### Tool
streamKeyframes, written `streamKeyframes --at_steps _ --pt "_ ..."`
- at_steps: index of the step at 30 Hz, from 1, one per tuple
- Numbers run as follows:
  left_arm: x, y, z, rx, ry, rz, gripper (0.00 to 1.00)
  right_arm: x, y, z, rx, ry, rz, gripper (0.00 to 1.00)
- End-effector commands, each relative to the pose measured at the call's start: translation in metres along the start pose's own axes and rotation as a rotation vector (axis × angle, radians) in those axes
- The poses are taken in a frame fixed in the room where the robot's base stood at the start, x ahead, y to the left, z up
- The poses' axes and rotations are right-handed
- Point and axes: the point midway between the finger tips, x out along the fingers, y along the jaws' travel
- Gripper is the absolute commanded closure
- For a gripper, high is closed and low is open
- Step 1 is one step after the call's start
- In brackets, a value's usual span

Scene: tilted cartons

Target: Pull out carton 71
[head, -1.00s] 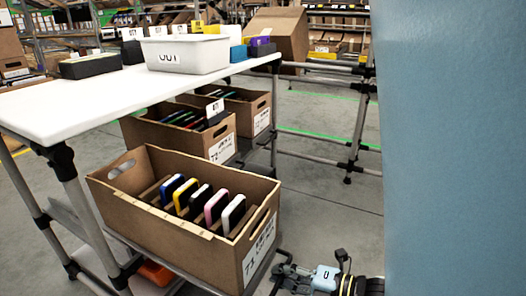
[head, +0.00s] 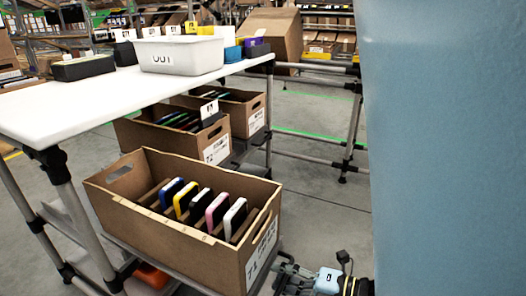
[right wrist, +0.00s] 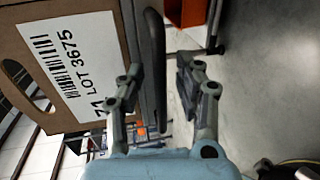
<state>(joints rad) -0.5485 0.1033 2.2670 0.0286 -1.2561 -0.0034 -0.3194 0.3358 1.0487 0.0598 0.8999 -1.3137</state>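Carton 71 (head: 180,222) is an open brown box, tilted on the lower shelf at the front, with several coloured slabs standing in slots. Its label (right wrist: 68,62) reads "71 LOT 3675" in the right wrist view, beside a handle hole (right wrist: 27,82). My right gripper (head: 286,277) is just right of the carton's labelled end, low down. In the right wrist view its fingers (right wrist: 160,88) are apart, with a dark bar (right wrist: 152,60) showing between them; whether they touch it I cannot tell. The left finger overlaps the label's edge. My left gripper is not in view.
Two more cartons stand behind, the nearer labelled 72 (head: 170,138). A white table (head: 75,108) overhangs them, bearing a white bin (head: 180,57). A metal frame post (head: 352,135) stands beyond. Bare floor (head: 315,205) lies to the right.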

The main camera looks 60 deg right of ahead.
Motion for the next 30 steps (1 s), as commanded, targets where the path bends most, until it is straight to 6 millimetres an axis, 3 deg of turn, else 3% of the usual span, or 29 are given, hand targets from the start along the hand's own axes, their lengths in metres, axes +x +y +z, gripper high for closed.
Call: streamKeyframes --at_steps 6,10,21,30 --pt "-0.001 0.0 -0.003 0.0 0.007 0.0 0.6 -0.001 0.0 0.0 0.0 0.0 0.0 0.66" --pt "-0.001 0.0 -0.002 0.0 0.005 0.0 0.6 -0.012 -0.001 0.0 0.0 0.0 -0.002 0.66" --pt "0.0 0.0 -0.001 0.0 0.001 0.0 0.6 -0.091 -0.001 0.0 0.0 0.0 -0.004 0.66" --pt "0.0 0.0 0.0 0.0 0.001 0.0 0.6 -0.12 0.0 0.0 0.0 -0.001 -0.001 0.66"
